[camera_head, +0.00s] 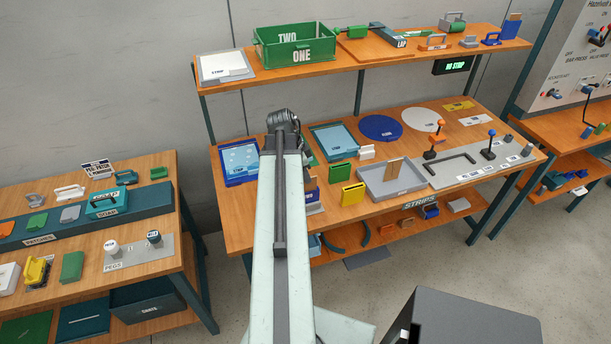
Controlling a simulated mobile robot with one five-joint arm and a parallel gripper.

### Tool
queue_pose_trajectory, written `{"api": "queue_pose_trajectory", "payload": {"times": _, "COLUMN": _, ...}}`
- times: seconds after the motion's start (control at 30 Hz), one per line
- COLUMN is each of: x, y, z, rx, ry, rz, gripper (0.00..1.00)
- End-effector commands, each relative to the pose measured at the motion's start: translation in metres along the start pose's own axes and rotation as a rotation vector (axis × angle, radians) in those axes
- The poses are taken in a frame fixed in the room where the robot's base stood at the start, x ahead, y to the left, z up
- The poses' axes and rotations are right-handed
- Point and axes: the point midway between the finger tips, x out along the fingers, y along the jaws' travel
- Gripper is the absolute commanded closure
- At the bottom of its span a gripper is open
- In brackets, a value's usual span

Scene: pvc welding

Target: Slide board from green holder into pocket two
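A green upright block-like holder (340,174) stands on the middle workbench, just right of my arm. I cannot tell whether a board sits in it. A yellow holder (352,194) stands in front of it. A blue holder (313,205) with a brown piece is partly covered by my arm. A green bin (295,43) on the upper shelf is marked TWO and ONE. No separate pocket labelled two is clear elsewhere. My arm rises from the bottom centre across the workbench to a dark joint near the back. My gripper cannot be made out.
A grey tray (378,192) with an upright brown piece lies right of the yellow holder. Blue trays (239,166), discs (381,128) and levers (490,147) crowd the workbench (235,212). The left table (140,265) holds several small blocks. Floor shows between the tables.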

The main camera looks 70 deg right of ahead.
Motion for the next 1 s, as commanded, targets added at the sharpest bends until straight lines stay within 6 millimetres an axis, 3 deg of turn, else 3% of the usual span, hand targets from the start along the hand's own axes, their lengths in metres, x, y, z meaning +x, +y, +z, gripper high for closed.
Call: {"api": "queue_pose_trajectory", "payload": {"times": 1.0, "x": 0.026, "y": 0.000, "z": 0.008, "rx": 0.000, "ry": 0.000, "rz": 0.000, "gripper": 1.00}}
